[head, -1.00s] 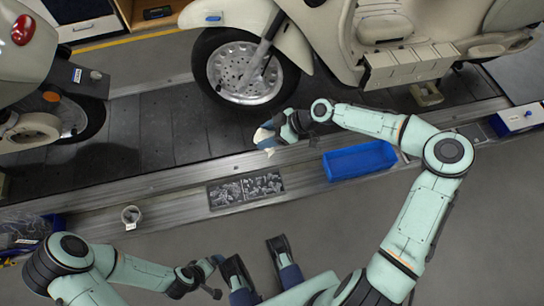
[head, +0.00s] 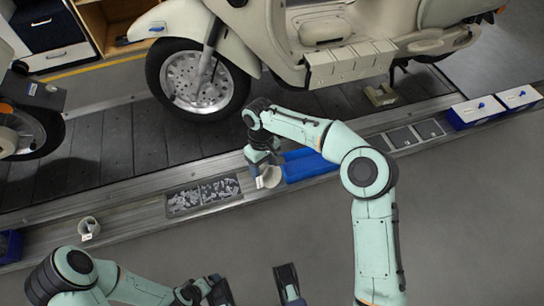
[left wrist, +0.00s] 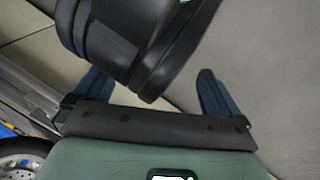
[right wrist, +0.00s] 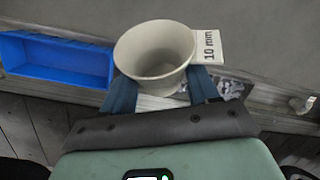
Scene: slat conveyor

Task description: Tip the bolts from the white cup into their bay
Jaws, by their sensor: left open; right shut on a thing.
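A white cup (head: 271,177) with a tag is in my right gripper (head: 262,160), beside the near corner of the blue bin. In the right wrist view the cup (right wrist: 155,52) sits between the blue fingers (right wrist: 162,88), its mouth showing. The visible inside looks bare, and the tag (right wrist: 208,46) reads "10 mm". A dark tray (head: 204,195) with two bays of small metal parts lies on the rail, left of the cup. My left gripper (left wrist: 151,85) is open, with nothing between its fingers; it is low in the head view.
A blue bin (head: 310,166) lies right of the cup, partly behind my right arm. Another light cup (head: 88,228) stands on the rail at left. Grey bays (head: 403,137) and blue-white boxes (head: 477,110) lie farther right. A scooter (head: 330,40) stands on the slat conveyor (head: 120,150) behind.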

